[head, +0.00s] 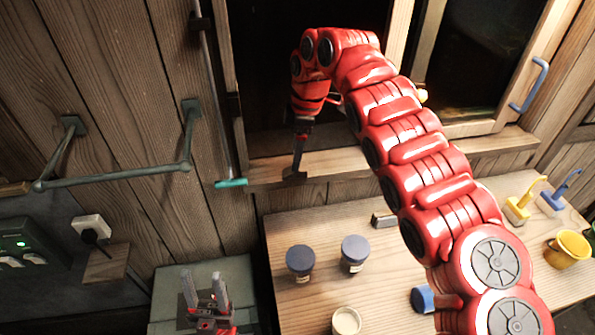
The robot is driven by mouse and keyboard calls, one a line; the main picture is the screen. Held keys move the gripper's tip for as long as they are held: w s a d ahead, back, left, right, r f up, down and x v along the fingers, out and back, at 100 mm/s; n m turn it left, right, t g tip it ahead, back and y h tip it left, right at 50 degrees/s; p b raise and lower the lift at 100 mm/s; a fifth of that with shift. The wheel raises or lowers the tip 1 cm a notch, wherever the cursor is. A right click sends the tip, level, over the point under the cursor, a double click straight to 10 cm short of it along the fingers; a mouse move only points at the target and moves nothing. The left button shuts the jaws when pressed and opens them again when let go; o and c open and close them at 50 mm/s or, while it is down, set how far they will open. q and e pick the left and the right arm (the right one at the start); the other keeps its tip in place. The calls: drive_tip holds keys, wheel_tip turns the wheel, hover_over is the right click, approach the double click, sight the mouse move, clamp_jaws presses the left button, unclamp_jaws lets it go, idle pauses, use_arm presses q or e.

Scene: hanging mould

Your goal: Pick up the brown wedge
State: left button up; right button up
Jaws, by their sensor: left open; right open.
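A small dark brown piece (294,174), which looks like the brown wedge, sits on the window sill; its shape is hard to make out. My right arm reaches over the table from the lower right, and its gripper (298,160) points down just above this piece. Its fingers are seen edge-on and are open. Whether they touch the piece or stand around it cannot be told. My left gripper (205,288) is at the bottom left, fingers pointing up, open and empty, in front of a greenish box top.
The wooden table (300,230) holds two dark-lidded jars (300,261) (354,252), a pale cup (346,321), a blue-ended item (422,299), a small grey block (384,219) and a yellow bucket (568,248). A metal rail (115,178) juts from the left wall. The open window frame (395,60) surrounds my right arm.

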sight(288, 174)
drive_tip(key=f+p, duration=0.4)
drive_tip(key=f, duration=0.1)
drive_tip(key=shift+w+a, duration=0.15)
drive_tip(key=shift+w, duration=0.1)
drive_tip(key=shift+f, duration=0.15)
drive_tip(key=shift+w+f, duration=0.1)
drive_tip(key=shift+c, duration=0.2)
clamp_jaws()
